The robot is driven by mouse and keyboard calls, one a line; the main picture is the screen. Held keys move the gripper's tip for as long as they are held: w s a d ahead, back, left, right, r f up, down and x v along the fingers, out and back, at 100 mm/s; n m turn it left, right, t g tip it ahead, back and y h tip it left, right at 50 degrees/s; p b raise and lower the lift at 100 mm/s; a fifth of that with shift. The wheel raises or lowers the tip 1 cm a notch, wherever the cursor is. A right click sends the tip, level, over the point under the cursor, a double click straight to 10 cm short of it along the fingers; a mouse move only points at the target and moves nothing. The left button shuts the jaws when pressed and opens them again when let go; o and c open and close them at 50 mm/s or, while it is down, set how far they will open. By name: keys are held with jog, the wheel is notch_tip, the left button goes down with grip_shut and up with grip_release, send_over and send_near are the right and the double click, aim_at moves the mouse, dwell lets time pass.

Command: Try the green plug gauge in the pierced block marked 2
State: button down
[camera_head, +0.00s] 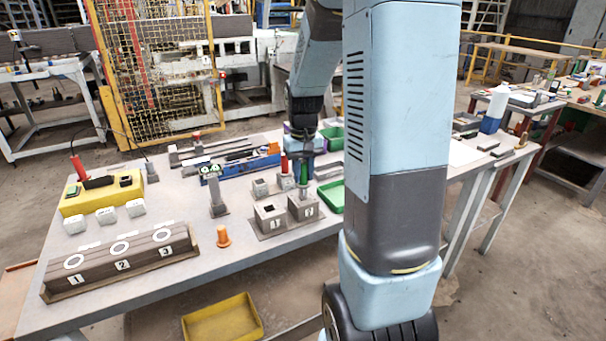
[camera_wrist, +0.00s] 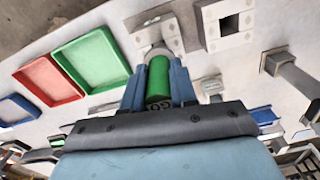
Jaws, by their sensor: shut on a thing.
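The green plug gauge (camera_head: 304,173) stands upright over the pierced block marked 2 (camera_head: 303,210), its lower end at the block's top. I cannot tell whether it is in the hole. My gripper (camera_head: 304,158) is shut on its green handle, which the wrist view shows between both fingers (camera_wrist: 158,85). In that view block 2 (camera_wrist: 148,22) lies just beyond the handle, its hole hidden. The pierced block marked 1 (camera_head: 270,217) stands beside it on the left, with an open square hole; it also shows in the wrist view (camera_wrist: 213,30).
A red-handled gauge (camera_head: 284,164) stands close behind block 2. A green tray (camera_head: 331,196) lies to its right. An orange peg (camera_head: 223,237) and a grey post (camera_head: 217,199) stand left of the blocks. A long block numbered 1 to 3 (camera_head: 122,263) lies front left.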

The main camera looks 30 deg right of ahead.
aim_at(303, 162)
dwell(0.3)
jog(key=shift+r, duration=2.6)
